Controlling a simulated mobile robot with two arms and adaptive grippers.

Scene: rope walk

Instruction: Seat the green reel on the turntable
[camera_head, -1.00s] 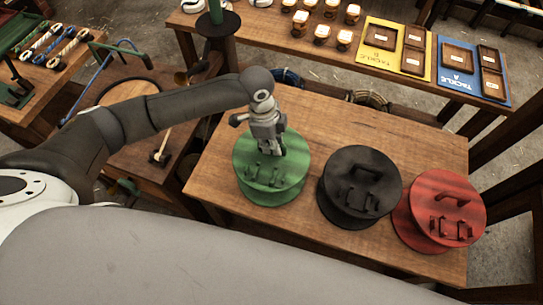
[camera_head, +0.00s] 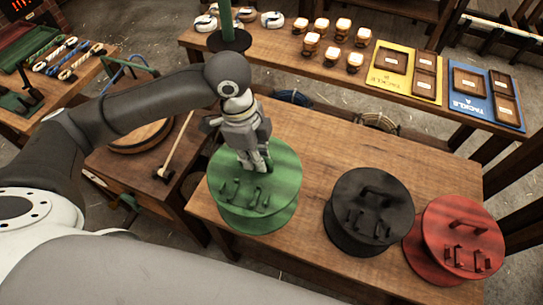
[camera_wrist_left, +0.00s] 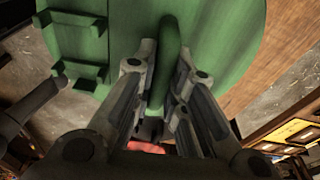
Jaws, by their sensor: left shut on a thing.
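The green reel (camera_head: 284,188) is at the left part of the near table in the head view, tilted and seemingly raised off the top. My left gripper (camera_head: 262,168) is shut on its upright handle. The wrist view shows the green handle (camera_wrist_left: 168,50) between the two fingers (camera_wrist_left: 160,85), with the green disc behind. The turntable is not certain: a round wooden disc (camera_head: 140,136) lies on the low bench at left, and a dark round plate (camera_head: 229,40) with a green post stands at the back bench's left end. My right gripper is not in view.
A black reel (camera_head: 369,190) and a red reel (camera_head: 464,228) stand on the wooden table (camera_head: 310,145), right of the green one. A mallet (camera_head: 172,160) lies on the low bench. The back bench holds several jars (camera_head: 335,55) and yellow and blue trays (camera_head: 405,75).

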